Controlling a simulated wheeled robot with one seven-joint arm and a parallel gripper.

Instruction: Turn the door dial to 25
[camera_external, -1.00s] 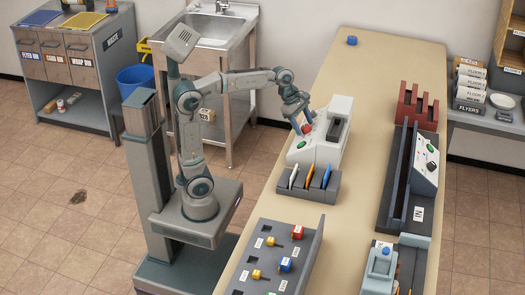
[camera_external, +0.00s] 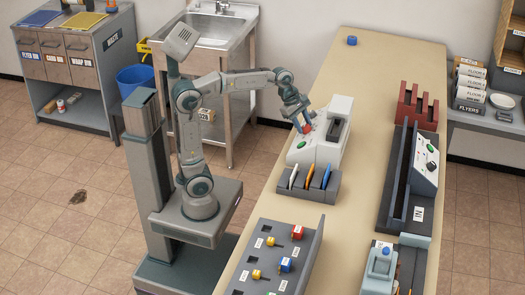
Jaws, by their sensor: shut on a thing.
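A white machine (camera_external: 325,152) stands on the long table, with a green button (camera_external: 301,144) and a red knob (camera_external: 308,129) on its sloped front. I take the red knob to be the dial, but its marks and setting are too small to read. My gripper (camera_external: 304,127) reaches down to the red knob from the upper left and is shut on it. The fingers hide part of the knob.
A grey rack (camera_external: 307,193) with white, orange and blue upright pieces stands just in front of the machine. A grey panel (camera_external: 275,255) with coloured blocks is nearer. A long dark tray unit (camera_external: 405,185) stands to the right. The table's far end is mostly clear.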

